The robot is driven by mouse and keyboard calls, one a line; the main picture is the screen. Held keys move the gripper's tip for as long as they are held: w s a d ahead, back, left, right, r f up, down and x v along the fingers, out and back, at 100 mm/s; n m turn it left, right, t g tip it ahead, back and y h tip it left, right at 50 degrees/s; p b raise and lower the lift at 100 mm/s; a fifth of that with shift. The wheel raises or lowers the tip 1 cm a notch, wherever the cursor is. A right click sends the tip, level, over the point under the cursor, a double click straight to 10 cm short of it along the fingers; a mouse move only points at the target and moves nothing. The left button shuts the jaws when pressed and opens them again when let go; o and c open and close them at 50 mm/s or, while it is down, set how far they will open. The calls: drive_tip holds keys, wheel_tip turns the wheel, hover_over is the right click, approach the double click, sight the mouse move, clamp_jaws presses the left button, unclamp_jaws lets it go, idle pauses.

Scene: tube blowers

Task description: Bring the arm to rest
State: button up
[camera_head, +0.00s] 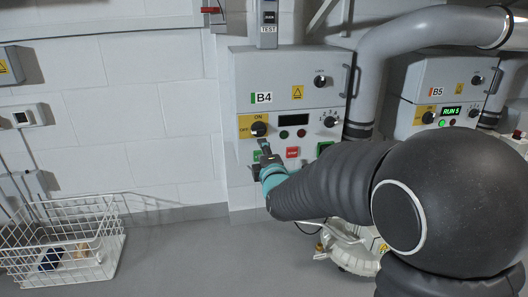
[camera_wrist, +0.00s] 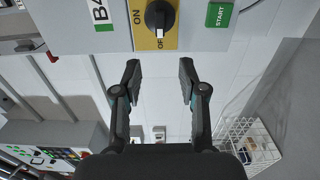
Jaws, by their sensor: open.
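My gripper (camera_head: 266,150) is in front of the lower part of the grey B4 cabinet (camera_head: 245,83) in the head view, with my dark arm reaching in from the right. In the wrist view my gripper (camera_wrist: 160,72) is open, its two black fingers apart with nothing between them. The black ON/OFF knob (camera_head: 259,129) on its yellow plate sits just above the gripper in the head view. In the wrist view the knob (camera_wrist: 160,17) is beyond the fingertips, apart from them, its white mark toward the OFF lettering.
The B4 display (camera_head: 293,120) is dark. The B5 cabinet (camera_head: 432,80) at right shows RUN 5. A large grey pipe (camera_head: 372,85) runs between them. A white wire basket (camera_head: 102,250) stands on the floor at left. The floor between basket and cabinet is clear.

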wheel_tip(320, 180, down, 10)
drive_tip(key=s+m+g+h, duration=0.1)
drive_tip(key=s+m+g, duration=0.2)
drive_tip(key=m+g, duration=0.25)
drive_tip(key=s+d+f+m+g+h+p, duration=0.1)
drive_tip(key=s+d+m+g, duration=0.1)
drive_tip(key=s+m, duration=0.15)
drive_tip(key=s+d+f+m+g, duration=0.2)
drive_tip(key=s, duration=0.3)
drive_tip(key=s+d+r+m+g+h+p, duration=0.1)
drive_tip(key=s+d+r+m+p, duration=0.1)
drive_tip(key=s+d+r+m, duration=0.3)
drive_tip(key=s+d+r+g+p, duration=0.1)
drive_tip(key=s+d+g, duration=0.15)
drive_tip(key=s, duration=0.55)
drive_tip(key=s+d+r+m+g+h+p, duration=0.1)
drive_tip(key=s+d+r+m+p, duration=0.1)
drive_tip(key=s+d+m, duration=0.3)
drive_tip(key=s+d+r+t+p, duration=0.1)
drive_tip(key=s+d+r+p, duration=0.1)
drive_tip(key=s+r, duration=0.2)
drive_tip(key=s+d+r+t+h+p, duration=0.1)
drive_tip(key=s+d+r+p, duration=0.1)
drive_tip(key=s+r, duration=0.2)
wheel_tip(320, 180, up, 2)
drive_tip(key=shift+d+r+p, duration=0.25)
drive_tip(key=shift+d+p, duration=0.1)
